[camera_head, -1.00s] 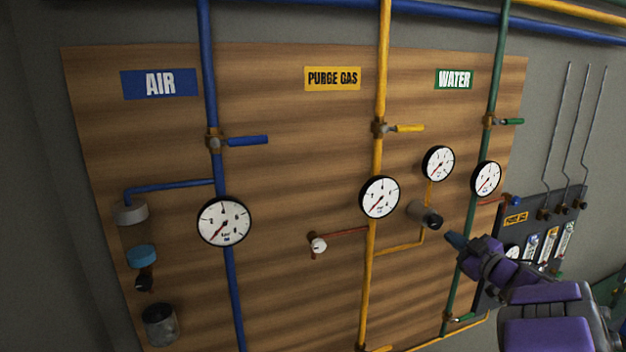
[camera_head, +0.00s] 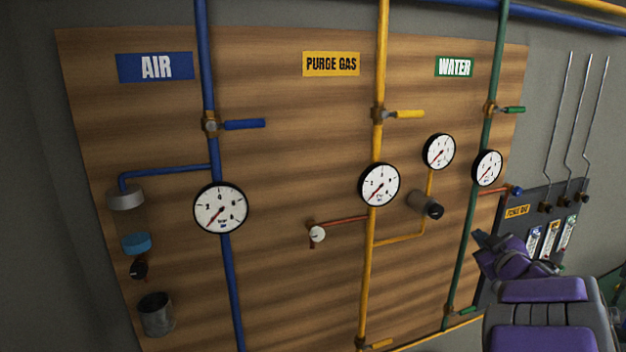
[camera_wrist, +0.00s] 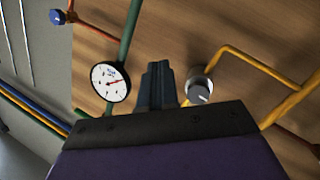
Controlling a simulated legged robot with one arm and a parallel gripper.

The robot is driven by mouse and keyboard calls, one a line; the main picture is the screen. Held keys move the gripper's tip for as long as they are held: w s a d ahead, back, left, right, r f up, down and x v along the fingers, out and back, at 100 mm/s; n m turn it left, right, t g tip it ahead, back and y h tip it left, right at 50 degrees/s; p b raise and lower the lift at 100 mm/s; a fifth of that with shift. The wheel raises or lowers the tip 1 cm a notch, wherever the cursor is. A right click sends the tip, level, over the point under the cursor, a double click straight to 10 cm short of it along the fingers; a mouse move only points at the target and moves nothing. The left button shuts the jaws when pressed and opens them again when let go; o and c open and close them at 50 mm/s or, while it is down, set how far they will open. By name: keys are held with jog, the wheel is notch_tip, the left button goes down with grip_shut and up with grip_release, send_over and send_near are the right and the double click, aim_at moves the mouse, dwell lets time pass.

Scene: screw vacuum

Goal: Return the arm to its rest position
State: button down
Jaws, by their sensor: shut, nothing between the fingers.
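My arm, purple and dark grey, is at the lower right of the head view, in front of the right edge of the wooden panel. My gripper (camera_wrist: 159,84) shows in the wrist view as two dark fingers pressed together, shut and empty. In that view the fingers lie between a round white gauge on the left and a grey cylindrical knob (camera_wrist: 199,87) on the right, touching neither as far as I can tell. In the head view the fingertips are hard to make out beside the green pipe. The knob (camera_head: 425,205) stands clear of the arm.
The wooden panel (camera_head: 290,260) carries a blue pipe (camera_head: 229,280), a yellow pipe (camera_head: 367,270) and a green pipe (camera_head: 484,140) with gauges and lever valves. A dark flowmeter panel (camera_head: 545,205) stands at the right, close behind my arm. The space left of my arm is open.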

jog(key=s+a+f+m+g+h+b, duration=0.25)
jog(key=s+f+m+g+b, duration=0.2)
jog(key=s+f, duration=0.45)
jog(key=s+a+f+m+g+h+b, duration=0.2)
jog(key=s+f+m+g+h+b, duration=0.3)
jog(key=s+f, duration=0.35)
jog(key=s+a+f+n+g+y+b, duration=0.1)
jog(key=s+a+f+g+y+b, duration=0.1)
jog(key=s+a+f, duration=0.4)
jog(key=s+a+f+n+g+y+b, duration=0.1)
jog(key=s+a+f+g+y+b, duration=0.2)
jog(key=s, duration=1.1)
jog(key=s+a+f+n+g+y+b, duration=0.1)
jog(key=s+a+f+g+b, duration=0.3)
jog(key=s+a+f, duration=0.5)
jog(key=s+a+y+b, duration=0.1)
jog(key=a, duration=0.3)
jog(key=shift+s+f, duration=0.3)
jog(key=shift+f, duration=0.05)
jog(key=shift+w+g+y, duration=0.1)
jog(key=shift+g+y, duration=0.15)
